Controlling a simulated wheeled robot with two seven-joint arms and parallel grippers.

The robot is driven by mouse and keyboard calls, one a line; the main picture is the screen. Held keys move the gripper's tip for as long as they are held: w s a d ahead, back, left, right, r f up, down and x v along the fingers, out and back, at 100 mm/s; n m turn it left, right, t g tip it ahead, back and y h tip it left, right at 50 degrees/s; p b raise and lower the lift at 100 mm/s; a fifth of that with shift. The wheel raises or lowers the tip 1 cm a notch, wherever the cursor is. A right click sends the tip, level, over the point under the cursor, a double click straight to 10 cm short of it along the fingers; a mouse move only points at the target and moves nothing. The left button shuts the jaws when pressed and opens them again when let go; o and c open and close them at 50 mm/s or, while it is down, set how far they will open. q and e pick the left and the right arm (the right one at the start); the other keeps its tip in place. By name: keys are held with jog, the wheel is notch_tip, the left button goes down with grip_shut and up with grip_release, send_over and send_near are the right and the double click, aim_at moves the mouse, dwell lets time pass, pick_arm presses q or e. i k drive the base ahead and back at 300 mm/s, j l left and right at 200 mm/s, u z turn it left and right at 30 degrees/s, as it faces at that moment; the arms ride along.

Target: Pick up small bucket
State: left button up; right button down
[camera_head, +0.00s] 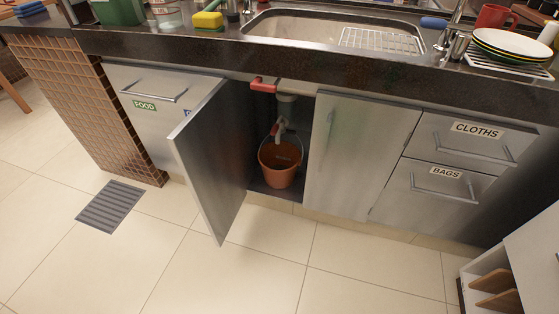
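The small bucket (280,168) is orange-brown with a thin wire handle. It stands upright on the floor of the cabinet under the sink, below a drain pipe (280,128). The left cabinet door (212,155) is swung open towards the front. The right door (360,155) looks shut. The bucket's front shows through the opening between the doors; its back is in shadow. Neither of my grippers is in view.
The dark counter (320,62) holds a sink (310,28), a sponge (208,20) and stacked plates (510,43). A floor drain grate (110,206) lies at left. A low open unit with boards (497,287) is at lower right. The tiled floor ahead is clear.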

aim_at(278, 163)
jog(key=i+j+z, duration=0.15)
jog(key=i+z, duration=0.15)
jog(key=i, duration=0.15)
jog(key=i+j+z, duration=0.65)
jog(key=i, duration=0.25)
